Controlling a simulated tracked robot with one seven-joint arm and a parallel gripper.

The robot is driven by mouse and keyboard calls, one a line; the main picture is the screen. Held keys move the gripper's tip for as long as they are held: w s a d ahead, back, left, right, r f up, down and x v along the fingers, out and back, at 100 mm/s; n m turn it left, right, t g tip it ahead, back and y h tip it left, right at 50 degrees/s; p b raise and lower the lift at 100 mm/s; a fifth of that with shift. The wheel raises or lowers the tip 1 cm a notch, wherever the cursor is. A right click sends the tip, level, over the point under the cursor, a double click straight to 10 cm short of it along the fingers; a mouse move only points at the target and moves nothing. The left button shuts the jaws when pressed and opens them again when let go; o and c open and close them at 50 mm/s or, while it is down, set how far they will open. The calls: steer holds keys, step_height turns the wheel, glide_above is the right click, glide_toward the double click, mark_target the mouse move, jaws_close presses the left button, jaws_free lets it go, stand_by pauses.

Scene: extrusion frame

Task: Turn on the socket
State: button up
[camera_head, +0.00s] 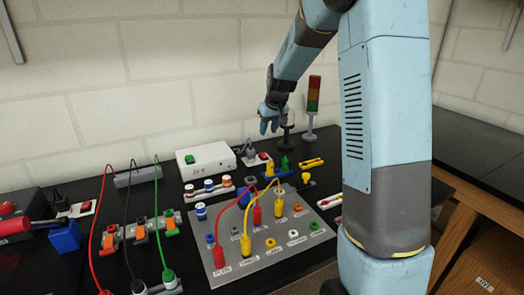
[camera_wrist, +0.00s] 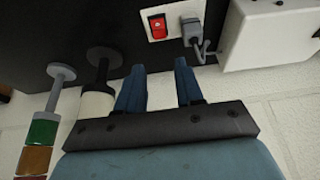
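The socket (camera_wrist: 169,10) is a white plate with a red rocker switch (camera_wrist: 158,26). A grey plug (camera_wrist: 192,29) sits beside the switch, with its cord running off toward a white box. In the head view the red switch (camera_head: 264,156) is on the table near the wall, right of the white box. My gripper (camera_wrist: 160,66) is open and empty, with its two blue fingers pointing toward the socket but apart from it. In the head view my gripper (camera_head: 270,122) hangs above the back of the table, above the socket. Whether the switch is on or off cannot be told.
A signal tower (camera_head: 312,105) and a dark post (camera_head: 287,138) stand right of my gripper. The white box (camera_head: 206,159) is to the left. A panel with cables (camera_head: 265,262) lies in front. Another red-switch plate (camera_head: 80,209) lies far left. The wall is close behind.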

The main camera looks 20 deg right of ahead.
mark_target(262, 153)
steer(key=x, duration=1.2)
steer(key=shift+s+a+f, duration=0.1)
steer(key=shift+f, duration=0.1)
jaws_close()
